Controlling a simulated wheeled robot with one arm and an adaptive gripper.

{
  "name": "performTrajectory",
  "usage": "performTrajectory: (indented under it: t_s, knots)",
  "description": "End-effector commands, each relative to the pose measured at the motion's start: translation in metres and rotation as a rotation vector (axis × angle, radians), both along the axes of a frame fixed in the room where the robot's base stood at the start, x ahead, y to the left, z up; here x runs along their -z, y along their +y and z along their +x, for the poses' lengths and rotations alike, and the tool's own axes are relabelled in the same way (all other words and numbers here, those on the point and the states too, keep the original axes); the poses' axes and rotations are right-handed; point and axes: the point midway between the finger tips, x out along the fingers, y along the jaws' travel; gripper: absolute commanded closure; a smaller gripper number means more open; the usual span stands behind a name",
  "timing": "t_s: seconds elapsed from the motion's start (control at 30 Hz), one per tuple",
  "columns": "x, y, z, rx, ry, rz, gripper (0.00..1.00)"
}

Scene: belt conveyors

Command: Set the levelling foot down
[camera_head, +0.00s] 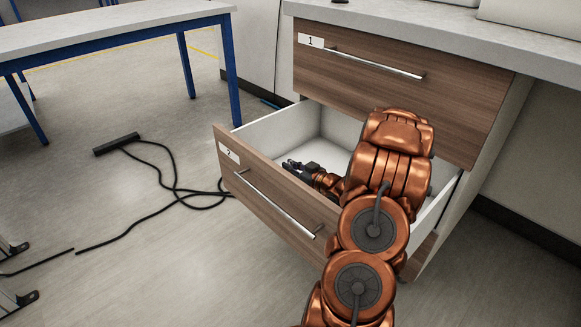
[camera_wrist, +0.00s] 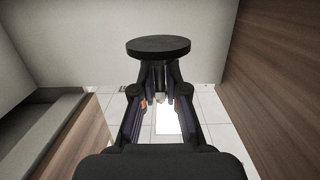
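The levelling foot (camera_wrist: 159,46) shows in the wrist view as a round black disc at the far end of my gripper (camera_wrist: 160,82). The fingers have closed in just below the disc, and its stem seems to be between them, mostly hidden. In the head view my gripper (camera_head: 293,164) is over the open lower drawer (camera_head: 270,199), marked 2, close to the inside of its front. The foot is too small to make out clearly there.
The drawer's white inside looks empty where it shows; my arm hides part of it. The closed drawer 1 (camera_head: 455,97) is above it, under a grey worktop (camera_head: 440,35). A blue-legged table (camera_head: 110,27) stands at left. A black cable (camera_head: 175,180) lies on the floor.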

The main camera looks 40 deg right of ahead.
Motion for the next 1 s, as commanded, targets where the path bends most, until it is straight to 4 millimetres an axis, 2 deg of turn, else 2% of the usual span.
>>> performTrajectory:
  t_s: [0.03,0.2,0.53,0.7,1.0]
  knots:
    - [0.006,0.003,0.0,-0.003,0.009,0.008,0.81]
    - [0.008,0.003,0.0,-0.004,0.012,0.01,0.64]
    - [0.009,0.004,-0.001,-0.004,0.016,0.013,0.64]
    - [-0.003,0.003,-0.001,-0.001,0.016,0.013,0.64]
    - [-0.014,0.001,-0.044,0.002,0.012,0.008,0.64]
